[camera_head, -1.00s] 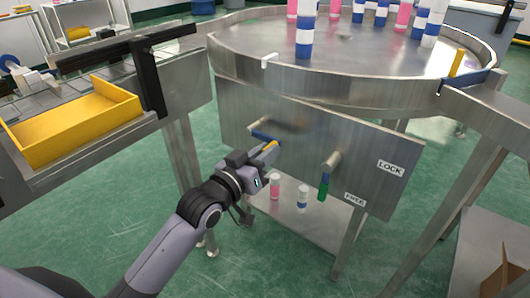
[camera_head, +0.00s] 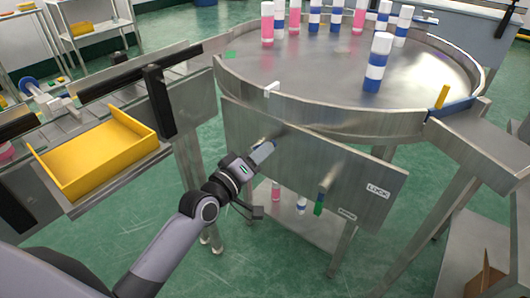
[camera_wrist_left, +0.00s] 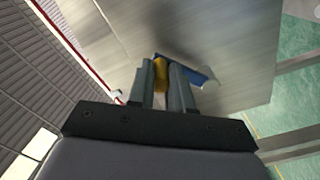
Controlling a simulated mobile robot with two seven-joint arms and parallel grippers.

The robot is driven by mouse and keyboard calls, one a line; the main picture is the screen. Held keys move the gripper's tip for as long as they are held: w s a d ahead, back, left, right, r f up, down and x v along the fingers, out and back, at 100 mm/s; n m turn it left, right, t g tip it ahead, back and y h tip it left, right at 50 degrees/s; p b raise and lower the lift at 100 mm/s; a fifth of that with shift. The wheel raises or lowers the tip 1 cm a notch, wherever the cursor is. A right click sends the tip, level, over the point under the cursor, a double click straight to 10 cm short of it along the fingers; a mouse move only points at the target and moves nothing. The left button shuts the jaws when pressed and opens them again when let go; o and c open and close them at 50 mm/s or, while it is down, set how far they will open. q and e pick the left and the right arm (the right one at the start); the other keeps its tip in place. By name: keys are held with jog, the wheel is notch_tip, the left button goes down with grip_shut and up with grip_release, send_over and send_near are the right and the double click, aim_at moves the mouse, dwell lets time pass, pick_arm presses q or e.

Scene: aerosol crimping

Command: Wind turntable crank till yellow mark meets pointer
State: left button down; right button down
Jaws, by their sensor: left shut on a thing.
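The round steel turntable (camera_head: 330,65) carries several cans. My left gripper (camera_head: 258,160) is in front of the steel panel below it, shut on the crank's yellow handle. In the left wrist view the yellow handle (camera_wrist_left: 160,76) sits between the two fingers, with the blue crank arm (camera_wrist_left: 198,70) beside it. In the head view the gripper mostly hides the crank. A small white tab (camera_head: 272,88), possibly the pointer, is on the near rim. A green patch (camera_head: 231,55) lies on the turntable's left. My right gripper is not in view.
A lever with a green grip (camera_head: 318,208) hangs down on the panel, near the LOCK label (camera_head: 378,190). A yellow tray (camera_head: 100,145) is at left. Table legs stand below.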

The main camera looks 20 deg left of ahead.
pick_arm(q)
jog(key=shift+w+a+r+n+p, duration=0.15)
jog(key=shift+a+r+n+p, duration=0.25)
jog(key=shift+r, duration=0.4)
jog(key=w+a+r+n+p, duration=0.1)
jog(key=a+n, duration=0.4)
jog(key=n, duration=0.5)
jog(key=shift+w+a+r+p, duration=0.35)
jog(key=shift+p, duration=0.05)
jog(key=c, duration=1)
grip_release()
jog(key=shift+c, duration=0.2)
jog(key=shift+f, duration=0.1)
